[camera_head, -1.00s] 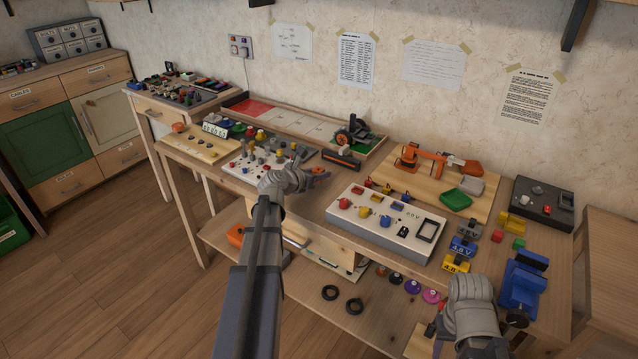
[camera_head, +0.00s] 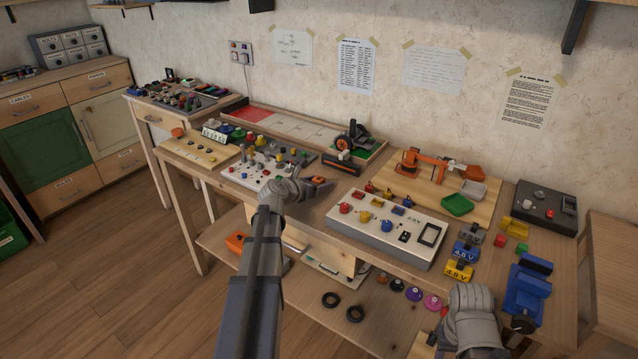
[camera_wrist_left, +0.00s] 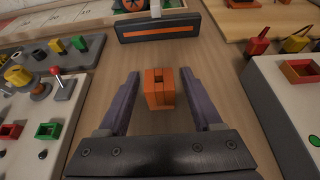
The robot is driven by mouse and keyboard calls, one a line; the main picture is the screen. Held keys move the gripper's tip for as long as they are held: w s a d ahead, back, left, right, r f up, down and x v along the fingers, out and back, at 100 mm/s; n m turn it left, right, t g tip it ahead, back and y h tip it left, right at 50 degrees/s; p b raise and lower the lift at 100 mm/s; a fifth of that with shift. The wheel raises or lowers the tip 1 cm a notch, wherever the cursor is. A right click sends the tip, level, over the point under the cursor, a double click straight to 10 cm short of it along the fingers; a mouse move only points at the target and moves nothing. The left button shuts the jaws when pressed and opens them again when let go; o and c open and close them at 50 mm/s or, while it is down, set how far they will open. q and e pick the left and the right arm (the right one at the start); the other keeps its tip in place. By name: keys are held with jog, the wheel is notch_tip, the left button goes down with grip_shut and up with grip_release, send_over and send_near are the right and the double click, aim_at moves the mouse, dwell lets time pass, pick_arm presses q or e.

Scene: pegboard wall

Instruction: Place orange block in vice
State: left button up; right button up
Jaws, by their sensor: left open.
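The orange block (camera_wrist_left: 159,88) lies on the wooden bench top in the left wrist view. My left gripper (camera_wrist_left: 160,82) is open, with one purple-grey finger on each side of the block and gaps between block and fingers. In the head view the left gripper (camera_head: 318,186) is low over the bench, between two control panels, and the block is hard to make out there. The blue vice (camera_head: 526,290) stands at the bench's right end, far from the left gripper. My right arm is at the lower right, near the vice; its fingers cannot be seen.
A white control panel (camera_head: 386,228) is right of the left gripper, and a panel with knobs and levers (camera_head: 262,172) is left. A dark block with an orange stripe (camera_wrist_left: 158,28) lies beyond the orange block. Battery blocks (camera_head: 461,262) sit left of the vice.

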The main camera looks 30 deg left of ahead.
pick_arm(q)
jog(key=shift+r, duration=0.15)
jog(key=p+v, duration=0.4)
jog(key=v, duration=0.7)
jog(key=shift+s+p, duration=0.1)
jog(key=shift+p, duration=0.2)
jog(key=shift+s+r, duration=0.15)
jog(key=shift+s, duration=0.25)
